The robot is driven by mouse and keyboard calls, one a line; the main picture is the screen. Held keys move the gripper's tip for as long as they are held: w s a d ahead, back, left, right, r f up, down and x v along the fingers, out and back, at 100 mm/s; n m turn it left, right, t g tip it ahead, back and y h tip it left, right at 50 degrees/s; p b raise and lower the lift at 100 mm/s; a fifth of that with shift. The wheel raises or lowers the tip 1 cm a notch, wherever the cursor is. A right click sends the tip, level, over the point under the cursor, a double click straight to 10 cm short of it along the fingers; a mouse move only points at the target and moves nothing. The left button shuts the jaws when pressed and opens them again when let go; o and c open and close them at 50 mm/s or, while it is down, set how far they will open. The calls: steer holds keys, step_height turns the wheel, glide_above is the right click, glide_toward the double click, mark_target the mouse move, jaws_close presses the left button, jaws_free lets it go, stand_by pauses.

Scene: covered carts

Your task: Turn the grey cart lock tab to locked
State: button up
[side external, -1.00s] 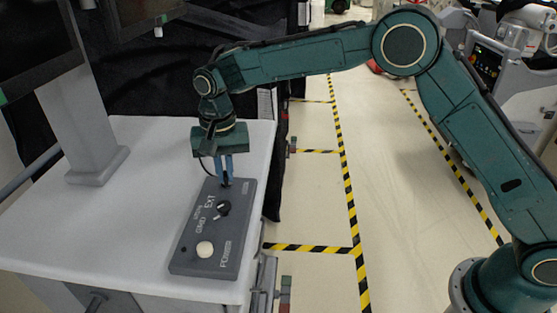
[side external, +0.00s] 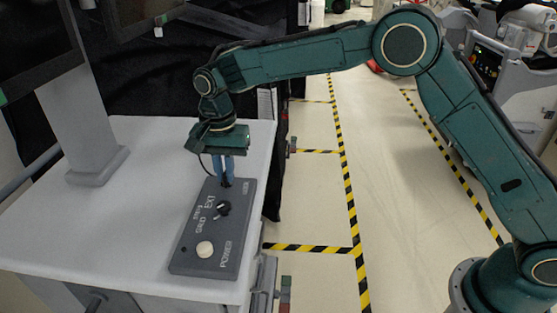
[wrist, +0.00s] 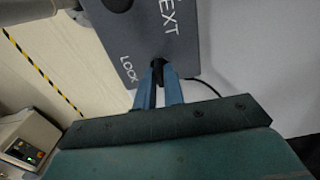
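The lock tab (side external: 227,184) is a small dark piece at the far end of the grey control panel (side external: 190,262), beside the LOCK lettering. It also shows as a dark shape between my fingertips in the wrist view (wrist: 158,66). My gripper (side external: 223,178) points down over that end of the panel. In the wrist view its blue fingers (wrist: 160,76) lean in on both sides of the tab and appear closed on it. The fingers hide part of the tab, so its exact angle is hard to tell.
The panel lies on a white cart top (side external: 110,225). A monitor stand (side external: 85,125) rises at the left.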

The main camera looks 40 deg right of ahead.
steer(key=o, duration=0.3)
step_height(320, 180, up, 14)
steer(key=shift+f, duration=0.1)
stand_by(0.8)
